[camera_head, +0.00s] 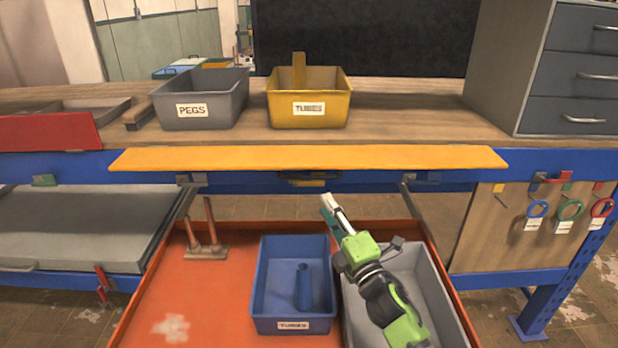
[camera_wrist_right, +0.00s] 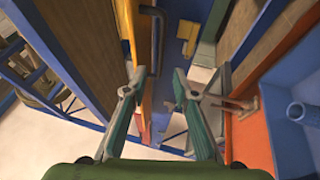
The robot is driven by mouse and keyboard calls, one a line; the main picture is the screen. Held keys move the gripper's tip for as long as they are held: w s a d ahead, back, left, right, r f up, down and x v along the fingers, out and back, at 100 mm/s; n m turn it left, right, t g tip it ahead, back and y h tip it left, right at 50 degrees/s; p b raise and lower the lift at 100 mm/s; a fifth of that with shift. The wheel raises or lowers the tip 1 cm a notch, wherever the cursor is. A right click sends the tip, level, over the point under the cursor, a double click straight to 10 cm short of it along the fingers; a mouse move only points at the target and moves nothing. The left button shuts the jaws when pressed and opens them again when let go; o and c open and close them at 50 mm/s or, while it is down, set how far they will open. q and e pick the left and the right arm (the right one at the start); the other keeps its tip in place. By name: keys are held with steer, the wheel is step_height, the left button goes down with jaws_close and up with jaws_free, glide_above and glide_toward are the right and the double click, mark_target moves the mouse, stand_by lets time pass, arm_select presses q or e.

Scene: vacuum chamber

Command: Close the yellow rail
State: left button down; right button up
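The yellow rail (camera_head: 308,158) is a long, flat orange-yellow strip along the front edge of the workbench, above a blue beam. In the right wrist view the yellow rail (camera_wrist_right: 136,45) runs down at left of centre, with a dark handle-like bar (camera_wrist_right: 157,45) beside it. My right gripper (camera_head: 329,206) is below and in front of the rail, right of its middle. In the wrist view my right gripper (camera_wrist_right: 160,80) has its fingers apart, with nothing held between them. The left finger is close to the rail; contact cannot be told. My left gripper is out of view.
Below the bench, an orange tray (camera_head: 190,300) holds a blue bin (camera_head: 263,280) and a grey bin (camera_head: 440,295) under my right arm. A grey bin (camera_head: 198,112) and a yellow bin (camera_head: 310,106) stand on the bench. A drawer cabinet (camera_head: 565,70) is at right.

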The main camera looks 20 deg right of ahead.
mark_target(309, 177)
steer(key=b+x, duration=0.2)
steer(key=x, duration=1)
steer(key=shift+w, duration=0.2)
jaws_close()
